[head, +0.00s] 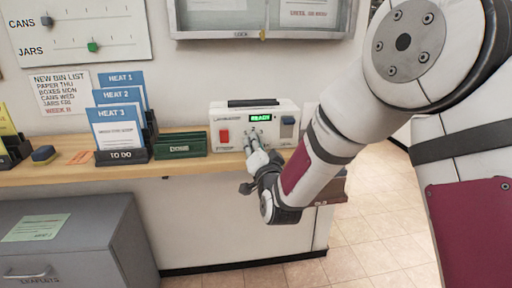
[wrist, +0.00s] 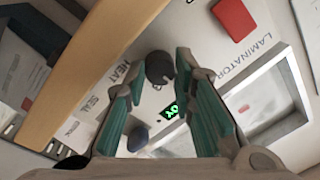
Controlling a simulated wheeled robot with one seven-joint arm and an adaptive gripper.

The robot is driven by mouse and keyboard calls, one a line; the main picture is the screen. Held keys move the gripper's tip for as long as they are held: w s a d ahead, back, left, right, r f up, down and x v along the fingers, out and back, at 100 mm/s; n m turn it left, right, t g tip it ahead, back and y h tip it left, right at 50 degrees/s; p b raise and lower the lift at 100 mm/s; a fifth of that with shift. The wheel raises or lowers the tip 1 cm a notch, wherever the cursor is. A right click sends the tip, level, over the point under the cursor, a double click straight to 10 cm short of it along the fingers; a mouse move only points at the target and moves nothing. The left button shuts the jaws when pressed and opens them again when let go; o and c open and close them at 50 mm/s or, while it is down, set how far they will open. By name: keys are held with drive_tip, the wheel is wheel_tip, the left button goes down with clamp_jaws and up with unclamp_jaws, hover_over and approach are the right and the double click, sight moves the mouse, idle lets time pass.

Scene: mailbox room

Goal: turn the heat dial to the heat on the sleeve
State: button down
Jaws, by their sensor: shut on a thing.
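The white laminator (head: 231,143) stands on the shelf with a green READY display. Its dark round heat dial (wrist: 159,67) sits between my fingertips in the wrist view, with a pale mark on its edge near the right finger. The word HEAT is printed beside it. My gripper (head: 251,136) reaches the laminator's front and is shut on the dial; it also shows in the wrist view (wrist: 160,76). In the head view my fingers mostly hide the dial. Blue sleeves stand in the TO DO rack (head: 124,156): HEAT 3 (head: 118,130) in front, HEAT 2 (head: 122,96) and HEAT 1 (head: 121,79) behind.
A red switch (head: 224,136) and a blue-grey control (head: 287,127) flank the dial area. A green DONE tray (head: 181,145) stands left of the laminator. A grey cabinet (head: 75,235) stands below the shelf (head: 75,174). Open tiled floor lies at the right.

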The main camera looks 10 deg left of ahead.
drive_tip(key=c, duration=1.3)
unclamp_jaws()
drive_tip(key=shift+c, duration=0.2)
drive_tip(key=r+v, duration=0.1)
drive_tip(key=v, duration=1.1)
drive_tip(key=shift+f, duration=0.4)
